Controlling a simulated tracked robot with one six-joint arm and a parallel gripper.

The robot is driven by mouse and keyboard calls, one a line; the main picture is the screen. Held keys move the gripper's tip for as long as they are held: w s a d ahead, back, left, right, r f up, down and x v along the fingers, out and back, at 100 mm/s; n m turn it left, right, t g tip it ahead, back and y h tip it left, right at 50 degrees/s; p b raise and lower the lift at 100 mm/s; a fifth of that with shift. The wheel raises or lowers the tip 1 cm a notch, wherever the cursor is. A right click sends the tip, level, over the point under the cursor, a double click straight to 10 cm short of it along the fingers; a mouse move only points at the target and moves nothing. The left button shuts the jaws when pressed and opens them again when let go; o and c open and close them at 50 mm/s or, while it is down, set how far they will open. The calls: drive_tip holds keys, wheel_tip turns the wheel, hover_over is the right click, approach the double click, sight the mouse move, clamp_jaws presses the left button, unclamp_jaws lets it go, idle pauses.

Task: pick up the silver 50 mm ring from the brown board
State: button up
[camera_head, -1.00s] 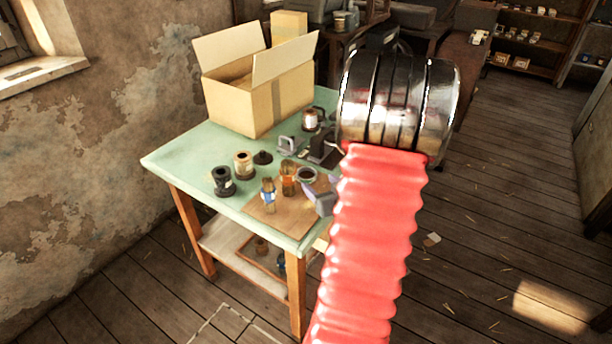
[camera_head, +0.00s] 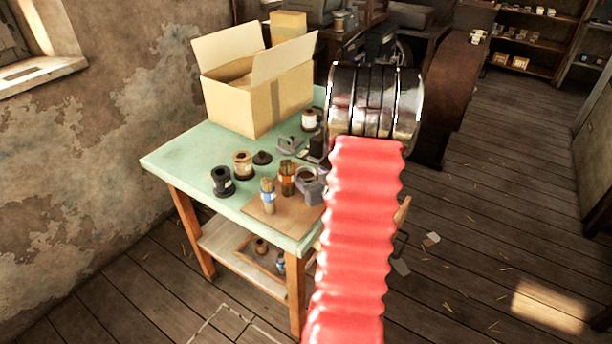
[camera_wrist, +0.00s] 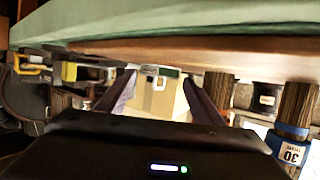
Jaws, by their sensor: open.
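The silver ring (camera_head: 307,173) lies on the brown board (camera_head: 272,218) near its far right corner, in the head view. My gripper (camera_head: 308,178) is low over that corner, open, with its grey-purple jaws close around the ring. My arm hides part of the gripper and board. In the wrist view, which shows the table upside down, the two jaws of my gripper (camera_wrist: 157,92) stand apart. A small pale shape shows between them near the board's edge, but I cannot tell whether it is the ring. Nothing is visibly held.
A blue-banded brown cylinder (camera_head: 267,195) and an orange-banded one (camera_head: 287,178) stand on the board, left of the ring. Spools (camera_head: 222,181) stand farther left on the green table (camera_head: 185,152). An open cardboard box (camera_head: 245,104) stands at the back.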

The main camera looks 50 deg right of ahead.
drive_tip(key=shift+x, duration=1.15)
drive_tip(key=shift+c, duration=0.6)
drive_tip(key=c, duration=0.7)
drive_tip(key=shift+r, duration=0.1)
wheel_tip(320, 180, up, 18)
drive_tip(key=shift+f, duration=0.1)
